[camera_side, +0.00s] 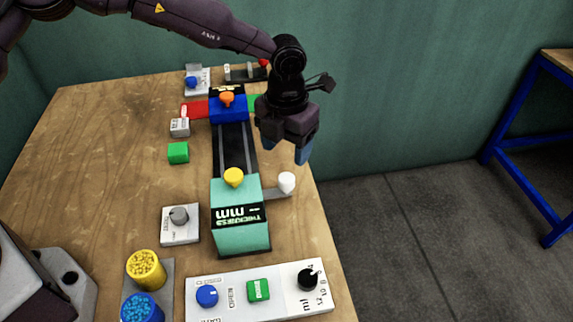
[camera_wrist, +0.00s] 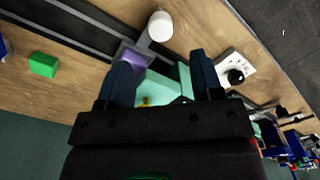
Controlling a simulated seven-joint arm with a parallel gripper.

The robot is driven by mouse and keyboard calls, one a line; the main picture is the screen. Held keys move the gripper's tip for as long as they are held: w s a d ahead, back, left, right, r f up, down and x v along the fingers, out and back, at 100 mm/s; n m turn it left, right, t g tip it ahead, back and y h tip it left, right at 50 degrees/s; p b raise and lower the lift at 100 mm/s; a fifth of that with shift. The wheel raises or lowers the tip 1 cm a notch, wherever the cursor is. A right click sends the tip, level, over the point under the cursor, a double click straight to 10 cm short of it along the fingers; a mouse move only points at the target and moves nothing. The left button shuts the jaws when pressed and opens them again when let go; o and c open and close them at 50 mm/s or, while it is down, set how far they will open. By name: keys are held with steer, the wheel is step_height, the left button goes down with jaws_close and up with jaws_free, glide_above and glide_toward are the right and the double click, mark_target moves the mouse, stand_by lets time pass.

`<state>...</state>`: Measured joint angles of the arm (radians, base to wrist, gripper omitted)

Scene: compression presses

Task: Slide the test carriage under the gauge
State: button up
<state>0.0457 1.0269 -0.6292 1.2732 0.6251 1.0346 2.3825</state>
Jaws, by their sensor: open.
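The test carriage, a blue block (camera_side: 228,108) with an orange knob (camera_side: 227,98), sits at the far end of a dark two-rail track (camera_side: 235,150). The gauge, a teal block (camera_side: 241,238) marked "THICKNESS mm", stands at the track's near end with a yellow knob (camera_side: 234,177) on top. A white knob (camera_side: 286,182) on a grey lever sticks out at its right; it also shows in the wrist view (camera_wrist: 160,25). My gripper (camera_side: 302,154) is open and empty, right of the track near the table's right edge. In the wrist view its fingers (camera_wrist: 165,85) are apart, with the teal gauge beyond them.
Red (camera_side: 195,109) and green (camera_side: 255,103) pieces flank the carriage. Left of the track are a grey block (camera_side: 180,127), a green cube (camera_side: 178,152) and a dial box (camera_side: 180,224). A control panel (camera_side: 232,291) and yellow (camera_side: 146,268) and blue (camera_side: 142,308) cups stand nearest.

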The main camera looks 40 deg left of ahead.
mark_target(286, 179)
step_height(286, 179, up, 4)
steer(key=shift+r, duration=0.2)
steer(key=f, duration=1.2)
steer(key=shift+s+f, duration=0.1)
steer(key=shift+s, duration=0.1)
jaws_close()
steer(key=shift+s+d, duration=1.5)
steer(key=shift+d, duration=0.1)
